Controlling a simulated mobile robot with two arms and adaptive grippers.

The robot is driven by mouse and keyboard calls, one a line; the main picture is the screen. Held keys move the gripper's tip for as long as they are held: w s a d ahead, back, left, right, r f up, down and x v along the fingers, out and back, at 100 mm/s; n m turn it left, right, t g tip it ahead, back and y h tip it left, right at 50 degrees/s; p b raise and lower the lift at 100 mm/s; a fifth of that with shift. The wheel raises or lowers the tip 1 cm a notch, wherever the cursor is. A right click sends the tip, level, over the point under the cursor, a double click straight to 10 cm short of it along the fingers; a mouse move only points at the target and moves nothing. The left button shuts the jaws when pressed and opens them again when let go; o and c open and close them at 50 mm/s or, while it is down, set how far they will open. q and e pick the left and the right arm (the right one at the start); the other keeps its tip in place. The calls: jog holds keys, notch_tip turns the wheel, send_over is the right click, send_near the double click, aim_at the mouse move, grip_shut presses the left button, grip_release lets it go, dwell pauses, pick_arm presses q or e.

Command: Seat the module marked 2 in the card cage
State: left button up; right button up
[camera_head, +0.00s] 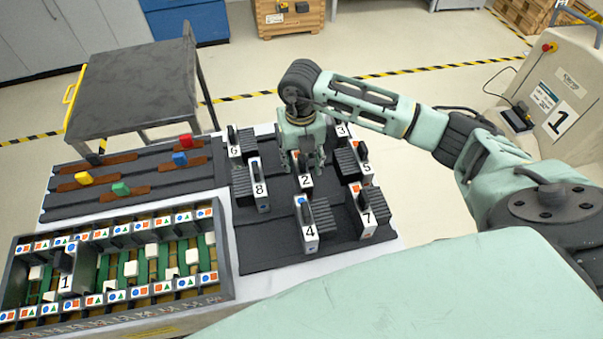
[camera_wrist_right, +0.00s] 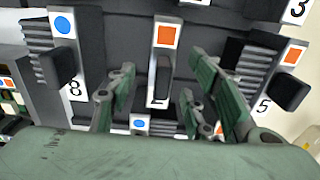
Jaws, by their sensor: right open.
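The module marked 2 (camera_head: 305,181) stands upright on a dark rack among other numbered modules. In the right wrist view, a module with an orange square (camera_wrist_right: 166,33) and a dark handle shows centrally; its number is mostly hidden. My right gripper (camera_head: 303,158) is above and just behind module 2 in the head view. Its open fingers (camera_wrist_right: 163,98) are on either side of the central module's handle; I cannot tell whether they touch it. The card cage (camera_head: 229,262) is at lower left, with the module marked 1 (camera_head: 66,281) in it. My left gripper is not in view.
Modules 8 (camera_head: 259,187), 4 (camera_head: 307,228), 7 (camera_head: 367,221) and 5 (camera_head: 366,170) stand close around module 2. A dark board (camera_head: 200,183) with coloured blocks lies behind the cage. A grey cart (camera_head: 135,85) stands beyond.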

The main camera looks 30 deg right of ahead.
notch_tip(320, 180, down, 2)
jog(key=shift+d+f, duration=0.1)
jog(key=shift+f, duration=0.1)
jog(key=shift+w+f, duration=0.1)
jog(key=shift+f, duration=0.2)
jog(key=shift+c, duration=0.5)
jog(key=c, duration=0.6)
grip_shut()
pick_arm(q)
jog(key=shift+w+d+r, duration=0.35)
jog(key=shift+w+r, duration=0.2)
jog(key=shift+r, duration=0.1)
